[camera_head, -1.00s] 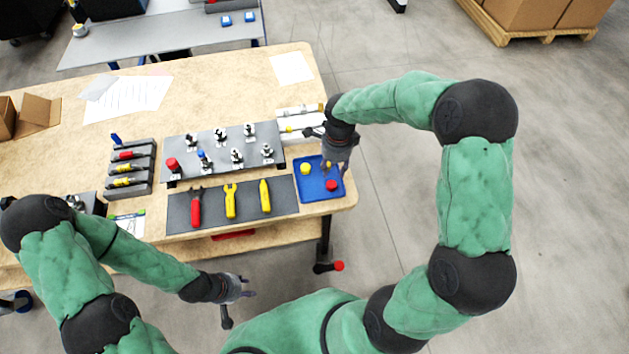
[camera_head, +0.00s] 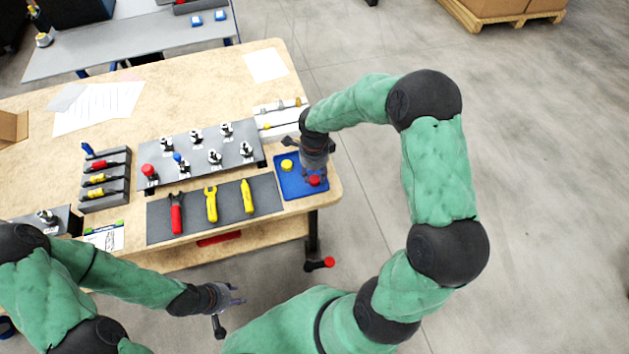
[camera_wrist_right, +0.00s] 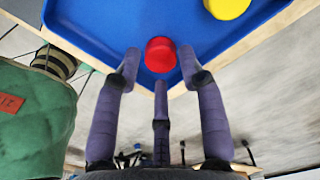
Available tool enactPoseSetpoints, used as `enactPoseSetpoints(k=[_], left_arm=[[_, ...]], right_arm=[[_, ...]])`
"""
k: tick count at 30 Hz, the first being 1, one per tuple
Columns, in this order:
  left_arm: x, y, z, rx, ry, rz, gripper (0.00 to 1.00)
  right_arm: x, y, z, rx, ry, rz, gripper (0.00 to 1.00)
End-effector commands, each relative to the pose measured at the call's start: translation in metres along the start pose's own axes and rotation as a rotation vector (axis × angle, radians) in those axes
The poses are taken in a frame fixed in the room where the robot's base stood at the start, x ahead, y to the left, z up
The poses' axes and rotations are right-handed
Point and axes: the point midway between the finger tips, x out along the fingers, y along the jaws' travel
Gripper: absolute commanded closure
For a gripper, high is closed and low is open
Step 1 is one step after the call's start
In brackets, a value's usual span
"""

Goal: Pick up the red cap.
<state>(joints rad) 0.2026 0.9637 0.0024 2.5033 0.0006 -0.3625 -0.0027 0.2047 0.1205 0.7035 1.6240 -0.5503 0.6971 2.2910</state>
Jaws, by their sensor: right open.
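The red cap (camera_head: 314,181) lies in the blue tray (camera_head: 290,190) at the right end of the table. In the right wrist view the red cap (camera_wrist_right: 160,55) sits near the tray's corner, between the spread fingertips of my right gripper (camera_wrist_right: 158,72). The gripper is open, with its fingers around the cap's sides and a gap visible. In the head view my right gripper (camera_head: 315,170) is over the tray and partly covers it. My left gripper (camera_head: 232,296) is empty in front of the table, away from the cap; its fingers look apart.
A yellow cap (camera_head: 287,165) shares the tray and shows in the wrist view (camera_wrist_right: 227,7). A grey mat (camera_head: 228,218) with pliers, wrench and a yellow tool lies left of the tray. A grey fixture plate (camera_head: 225,172) with several fittings, one red-topped, stands behind it.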

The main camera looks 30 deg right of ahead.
Motion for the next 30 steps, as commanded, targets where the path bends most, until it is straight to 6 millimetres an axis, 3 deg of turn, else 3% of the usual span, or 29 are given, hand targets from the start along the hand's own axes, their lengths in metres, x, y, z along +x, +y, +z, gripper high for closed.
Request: enactPoseSetpoints(k=[3, 11, 13, 14, 30], left_arm=[[0.006, -0.002, 0.0, 0.0, 0.0, 0.0, 0.6], [0.005, -0.002, 0.0, 0.0, 0.0, 0.0, 0.6], [0.005, -0.002, 0.0, 0.0, 0.0, 0.0, 0.6], [0.005, -0.002, 0.0, 0.0, 0.0, 0.0, 0.6], [0.002, -0.001, 0.0, 0.0, 0.0, 0.0, 0.6]], right_arm=[[0.018, 0.0, 0.0, 0.0, 0.001, 0.001, 0.59], [0.02, 0.0, 0.0, 0.0, 0.0, 0.0, 0.59], [0.02, 0.0, 0.0, 0.0, 0.0, 0.0, 0.76], [0.02, 0.0, 0.0, 0.0, 0.0, 0.0, 0.79], [0.011, -0.001, 0.0, 0.0, -0.001, -0.002, 0.8]])
